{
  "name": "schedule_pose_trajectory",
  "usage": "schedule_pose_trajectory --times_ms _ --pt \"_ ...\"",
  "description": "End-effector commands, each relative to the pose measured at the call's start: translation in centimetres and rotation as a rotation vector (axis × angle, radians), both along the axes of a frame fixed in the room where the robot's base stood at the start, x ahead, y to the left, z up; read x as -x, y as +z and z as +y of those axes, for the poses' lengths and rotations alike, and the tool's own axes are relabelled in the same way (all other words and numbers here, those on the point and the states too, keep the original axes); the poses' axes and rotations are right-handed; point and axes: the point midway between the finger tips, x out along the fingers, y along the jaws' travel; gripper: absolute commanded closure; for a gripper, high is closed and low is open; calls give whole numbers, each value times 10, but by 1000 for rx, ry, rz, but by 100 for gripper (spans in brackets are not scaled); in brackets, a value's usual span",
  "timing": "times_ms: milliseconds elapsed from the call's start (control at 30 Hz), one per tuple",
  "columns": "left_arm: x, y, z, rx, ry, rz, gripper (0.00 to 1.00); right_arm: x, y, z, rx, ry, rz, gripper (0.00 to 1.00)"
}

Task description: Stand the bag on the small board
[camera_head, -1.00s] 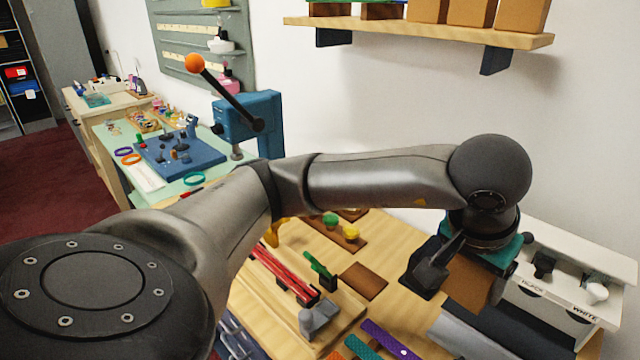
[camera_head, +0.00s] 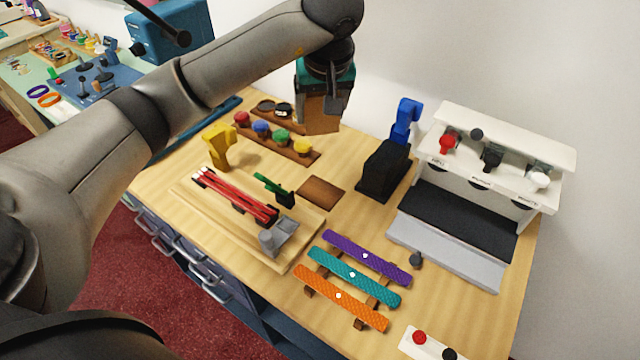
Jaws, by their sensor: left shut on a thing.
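The brown bag (camera_head: 318,117) hangs from my left gripper (camera_head: 335,100), which is shut on it. The bag looks roughly upright and appears to be in the air above the back of the counter, behind the small board. Part of the bag is hidden by the gripper. The small board (camera_head: 321,192) is a flat dark brown rectangle on the counter, with nothing on it. My right gripper is out of view.
A rack of coloured knobs (camera_head: 272,143) lies left of the board. A black block (camera_head: 383,170) and a white dispenser (camera_head: 500,160) stand right. A wooden tray with red rods (camera_head: 235,196) and coloured strips (camera_head: 355,275) lie in front.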

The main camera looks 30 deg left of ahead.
Motion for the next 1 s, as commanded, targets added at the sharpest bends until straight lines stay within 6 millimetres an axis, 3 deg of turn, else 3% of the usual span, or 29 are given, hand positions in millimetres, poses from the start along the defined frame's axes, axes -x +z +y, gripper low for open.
schedule_pose_trajectory --times_ms 100,400,533,767,1000 --pt "2 -36 -1 1 -2 10 77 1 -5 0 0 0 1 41" --pt "2 -112 -1 2 -3 6 77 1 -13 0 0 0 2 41" --pt "1 -131 -1 1 -4 3 77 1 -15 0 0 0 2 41" --pt "1 -146 -1 0 -5 4 77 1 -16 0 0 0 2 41" --pt "1 -179 -1 0 -5 4 77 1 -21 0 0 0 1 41"
